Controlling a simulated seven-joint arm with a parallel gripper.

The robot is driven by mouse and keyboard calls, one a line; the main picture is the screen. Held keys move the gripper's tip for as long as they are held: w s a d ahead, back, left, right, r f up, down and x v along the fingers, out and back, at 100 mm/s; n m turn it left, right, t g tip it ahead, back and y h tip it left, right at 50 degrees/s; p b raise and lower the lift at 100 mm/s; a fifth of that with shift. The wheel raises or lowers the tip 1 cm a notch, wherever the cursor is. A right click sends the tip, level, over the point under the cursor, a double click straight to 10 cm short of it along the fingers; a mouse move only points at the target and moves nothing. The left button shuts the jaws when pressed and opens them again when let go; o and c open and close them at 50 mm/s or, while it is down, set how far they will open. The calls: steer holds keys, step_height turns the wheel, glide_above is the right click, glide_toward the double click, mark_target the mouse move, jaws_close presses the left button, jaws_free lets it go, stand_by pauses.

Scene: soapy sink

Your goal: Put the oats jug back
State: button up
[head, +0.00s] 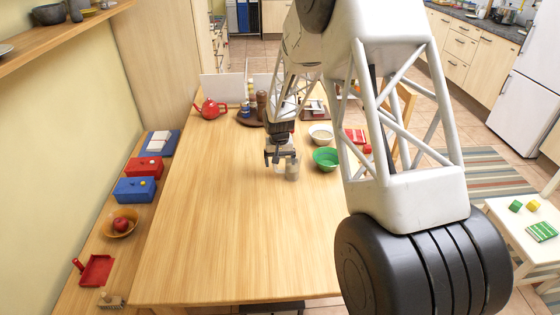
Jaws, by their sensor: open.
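A small pale beige container (292,171), which looks like the oats jug, stands on the wooden table (210,220) near its middle. Its top is partly hidden by my gripper. My gripper (279,160) points down right at the container, with its dark fingers apart. I cannot tell whether a finger touches the container or whether it lies between the fingers.
The table's left and front are clear.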

steer(key=shift+r, duration=0.2)
steer(key=shift+a+r, duration=0.2)
steer(key=shift+r, duration=5.75)
steer(key=s+d+r+t, duration=0.1)
steer(key=s+d+r, duration=0.3)
steer(key=s+r, duration=0.6)
steer(key=s+d+r, duration=0.4)
steer(key=s+r, duration=0.3)
steer(key=s, duration=0.8)
steer(key=s+d, duration=0.2)
steer(key=s, duration=1.1)
steer(key=s+d+t, duration=0.1)
steer(key=s+d, duration=0.1)
steer(key=s, duration=1.1)
steer(key=shift+r+t, duration=0.2)
steer(key=shift+t, duration=0.1)
